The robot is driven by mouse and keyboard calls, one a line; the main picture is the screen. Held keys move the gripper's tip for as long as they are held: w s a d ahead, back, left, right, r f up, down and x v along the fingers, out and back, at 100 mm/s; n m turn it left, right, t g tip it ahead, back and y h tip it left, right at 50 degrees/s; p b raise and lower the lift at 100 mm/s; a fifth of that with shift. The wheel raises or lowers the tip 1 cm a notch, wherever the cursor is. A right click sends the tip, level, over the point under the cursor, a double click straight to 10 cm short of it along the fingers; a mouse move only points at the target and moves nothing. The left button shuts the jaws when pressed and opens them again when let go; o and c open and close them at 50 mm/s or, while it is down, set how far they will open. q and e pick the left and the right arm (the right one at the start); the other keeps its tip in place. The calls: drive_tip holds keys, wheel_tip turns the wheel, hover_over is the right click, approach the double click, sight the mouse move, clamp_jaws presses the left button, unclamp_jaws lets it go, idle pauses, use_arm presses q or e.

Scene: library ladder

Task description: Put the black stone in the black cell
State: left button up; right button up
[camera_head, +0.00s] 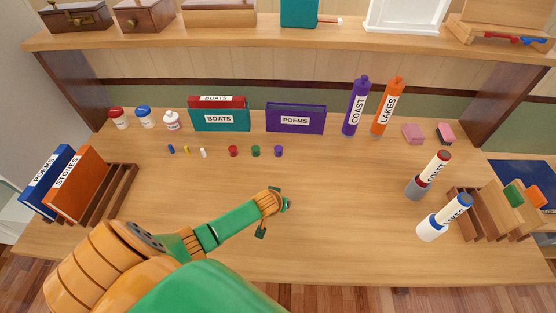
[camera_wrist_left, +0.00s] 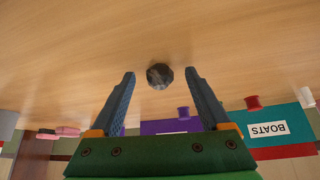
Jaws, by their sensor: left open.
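A dark grey-black, faceted stone (camera_wrist_left: 159,76) lies on the wooden desk in the left wrist view. It shows between and slightly past the fingertips of my left gripper (camera_head: 270,211), apart from both fingers. My left gripper is open and empty, low over the middle of the desk in the head view. I cannot make out the stone in the head view, where my gripper and arm cover that area. I cannot identify a black cell in either view. My right gripper is not in view.
Small coloured spools, such as the red one (camera_head: 233,151), stand behind my gripper. A slotted wooden rack (camera_head: 487,213) and labelled tubes stand at the right. The desk between is clear.

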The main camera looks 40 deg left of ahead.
use_arm(q)
clamp_jaws()
idle(0.3)
